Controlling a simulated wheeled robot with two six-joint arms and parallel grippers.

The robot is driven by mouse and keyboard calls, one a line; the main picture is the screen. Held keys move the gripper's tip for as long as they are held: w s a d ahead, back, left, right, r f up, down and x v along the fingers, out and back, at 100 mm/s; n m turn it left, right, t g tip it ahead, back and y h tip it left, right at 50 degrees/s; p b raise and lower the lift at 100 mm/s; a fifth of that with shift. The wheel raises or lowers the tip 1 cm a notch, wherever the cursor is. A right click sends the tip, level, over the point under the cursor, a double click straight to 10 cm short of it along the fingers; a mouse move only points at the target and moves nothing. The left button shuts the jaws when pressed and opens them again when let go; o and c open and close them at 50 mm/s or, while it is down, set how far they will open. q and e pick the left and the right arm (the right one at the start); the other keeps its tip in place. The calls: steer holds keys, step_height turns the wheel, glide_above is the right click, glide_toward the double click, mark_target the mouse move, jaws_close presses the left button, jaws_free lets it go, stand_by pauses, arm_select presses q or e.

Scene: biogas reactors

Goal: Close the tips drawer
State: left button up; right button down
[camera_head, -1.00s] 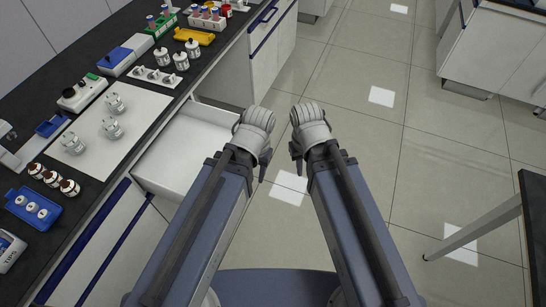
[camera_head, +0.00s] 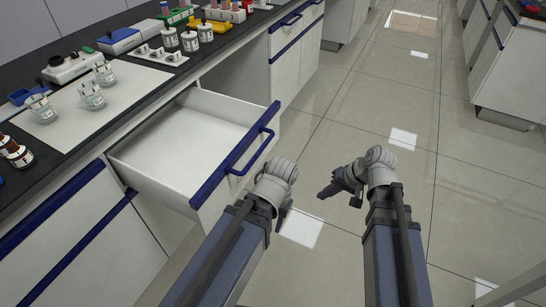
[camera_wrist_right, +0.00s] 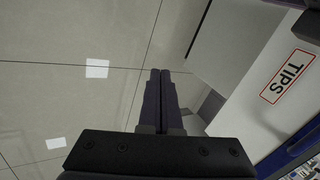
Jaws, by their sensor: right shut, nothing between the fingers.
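The open drawer (camera_head: 190,140) is white, with a blue-trimmed front and a blue bar handle (camera_head: 252,150). It is pulled out from under the dark counter, and its inside looks empty. In the right wrist view a white panel at the right carries a red-framed TIPS label (camera_wrist_right: 288,76). My right gripper (camera_head: 328,190) points left toward the drawer front, to the right of the handle and apart from it. Its fingers are together and empty in the wrist view (camera_wrist_right: 160,95). My left gripper (camera_head: 284,212) is just right of the drawer front's near end; its fingers are mostly hidden.
The dark counter (camera_head: 70,180) above the drawer holds glass bottles (camera_head: 92,95) on a white mat, a white rack and other lab items. Blue-trimmed cabinets (camera_head: 295,55) continue beyond the drawer. Tiled floor (camera_head: 350,120) is clear to the right, with another bench (camera_head: 510,75) at far right.

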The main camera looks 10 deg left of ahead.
steer(key=w+a+r+m+t+y, duration=0.1)
steer(key=w+a+r+y, duration=0.2)
steer(key=w+r, duration=0.1)
steer(key=m+t+y, duration=0.2)
steer(key=y, duration=0.3)
glide_toward(263, 140)
steer(key=b+x, duration=0.1)
steer(key=x, duration=0.1)
steer(key=b+x, duration=0.2)
steer(key=x, duration=0.1)
steer(key=shift+f, duration=0.3)
arm_select(q)
steer(key=shift+f, duration=1.85)
arm_select(e)
steer(key=shift+w+a, duration=0.25)
steer(key=shift+a, duration=0.4)
steer(key=shift+a, duration=0.1)
